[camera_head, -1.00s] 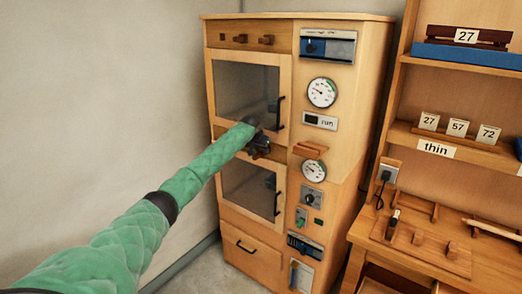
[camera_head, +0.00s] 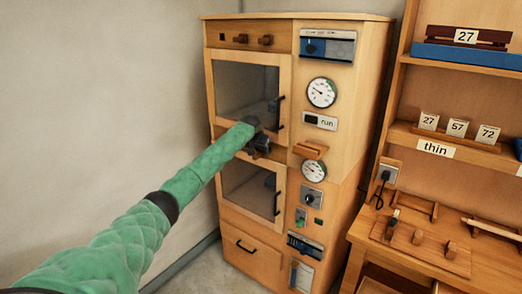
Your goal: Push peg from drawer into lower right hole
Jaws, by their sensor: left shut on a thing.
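My left gripper (camera_head: 260,147), dark at the end of the green sleeve, is at the front of the wooden cabinet (camera_head: 345,130), between its upper and lower glass doors. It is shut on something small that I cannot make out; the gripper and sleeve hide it. A drawer (camera_head: 250,256) with a dark handle is closed at the cabinet's bottom. Two wooden pegs or knobs (camera_head: 265,39) stick out of the panel at the top left of the cabinet. I cannot make out a lower right hole. My right gripper is not in view.
The upper glass door (camera_head: 240,85) and lower glass door (camera_head: 245,187) have dark handles on the right. Gauges, switches and a wooden block (camera_head: 309,149) line the cabinet's right column. A shelf and workbench (camera_head: 480,262) with small wooden parts stand at the right. Bare wall is at the left.

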